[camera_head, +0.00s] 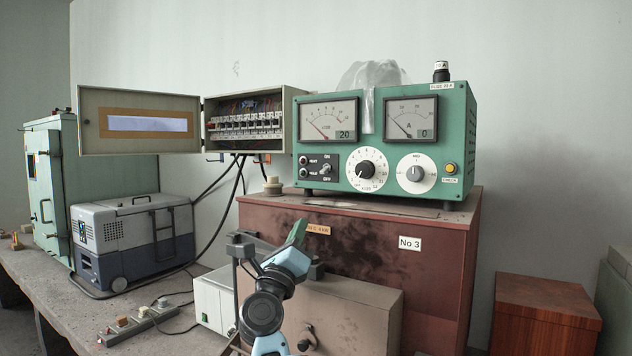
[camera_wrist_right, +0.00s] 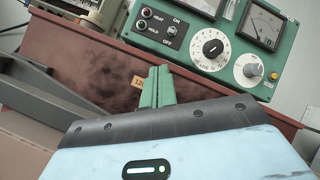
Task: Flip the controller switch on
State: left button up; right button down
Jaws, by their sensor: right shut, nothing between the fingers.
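The green controller box (camera_head: 450,140) stands on a brown-red cabinet, with two needle meters, a black dial and a grey-white knob on its face. Its small toggle switch (camera_head: 326,169) sits between ON and OFF labels at the lower left of the face, and the switch (camera_wrist_right: 171,31) also shows in the right wrist view. My right gripper (camera_head: 298,230) is in front of the cabinet, below and left of the switch, apart from it. Its green fingers (camera_wrist_right: 157,86) are together and empty, pointing up toward the controller. My left gripper is in neither view.
The brown-red cabinet (camera_head: 440,250) carries a "No 3" label. An open breaker box (camera_head: 290,105) hangs at the left of the controller. A grey-blue portable cooler (camera_head: 130,240) and a power strip (camera_head: 140,325) are on the concrete bench. A wooden box (camera_head: 545,300) stands at the right.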

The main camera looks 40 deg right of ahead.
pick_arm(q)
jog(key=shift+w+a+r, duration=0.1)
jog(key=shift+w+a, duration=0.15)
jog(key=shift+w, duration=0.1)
pick_arm(e)
notch_tip(320, 180, up, 9)
jog(key=w+m+g+y, duration=0.1)
jog(key=m+g+y, duration=0.2)
jog(key=m+g, duration=0.4)
jog(key=shift+m+y, duration=0.4)
jog(key=shift+m, duration=1.4)
jog(key=shift+w+r, duration=0.1)
jog(key=shift+w, duration=0.05)
